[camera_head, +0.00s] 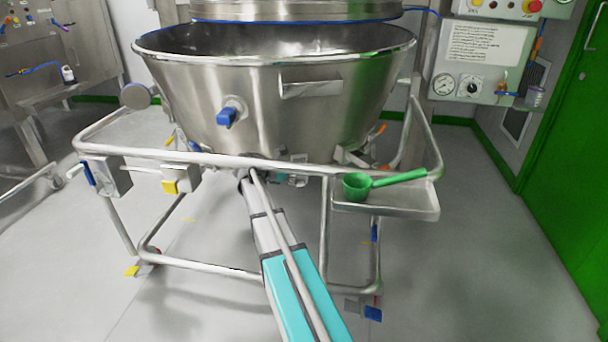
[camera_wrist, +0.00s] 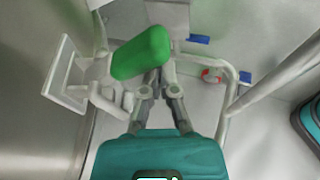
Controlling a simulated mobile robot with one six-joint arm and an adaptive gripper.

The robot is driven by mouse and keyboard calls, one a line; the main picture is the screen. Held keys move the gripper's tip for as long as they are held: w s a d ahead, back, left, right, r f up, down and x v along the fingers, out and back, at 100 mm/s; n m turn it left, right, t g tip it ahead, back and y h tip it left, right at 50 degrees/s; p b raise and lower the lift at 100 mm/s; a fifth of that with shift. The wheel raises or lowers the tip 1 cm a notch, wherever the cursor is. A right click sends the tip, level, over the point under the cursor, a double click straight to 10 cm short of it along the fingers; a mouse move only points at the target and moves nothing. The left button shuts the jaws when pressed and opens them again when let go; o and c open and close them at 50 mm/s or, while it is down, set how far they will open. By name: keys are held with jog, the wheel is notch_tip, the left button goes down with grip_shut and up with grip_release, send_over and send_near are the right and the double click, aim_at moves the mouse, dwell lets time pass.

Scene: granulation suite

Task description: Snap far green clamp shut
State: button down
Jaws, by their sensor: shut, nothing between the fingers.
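The green clamp handle (camera_wrist: 140,53) shows in the wrist view as a rounded green block, tilted, with pale metal clamp parts to its left and below. My gripper (camera_wrist: 160,75) is shut and empty, its fingers pointing up the picture. The fingertips are at the lower right edge of the green handle, which partly covers them; I cannot tell whether they touch it. In the head view my arm reaches beneath the steel bowl (camera_head: 270,110), and the gripper and this green clamp are hidden there.
A tubular steel frame (camera_head: 230,158) surrounds the bowl. A green scoop (camera_head: 356,186) lies on the small right shelf (camera_head: 400,205). In the wrist view a rail (camera_wrist: 285,80) runs on the right, with a red-and-white caster (camera_wrist: 211,75) below. Open floor lies at the front left.

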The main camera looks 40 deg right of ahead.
jog(key=c, duration=1.2)
grip_release()
jog(key=o, duration=0.4)
jog(key=shift+f+b, duration=0.6)
jog(key=shift+o, duration=1.2)
jog(key=shift+f+b, duration=0.9)
jog(key=shift+f, duration=0.05)
jog(key=shift+a, duration=0.1)
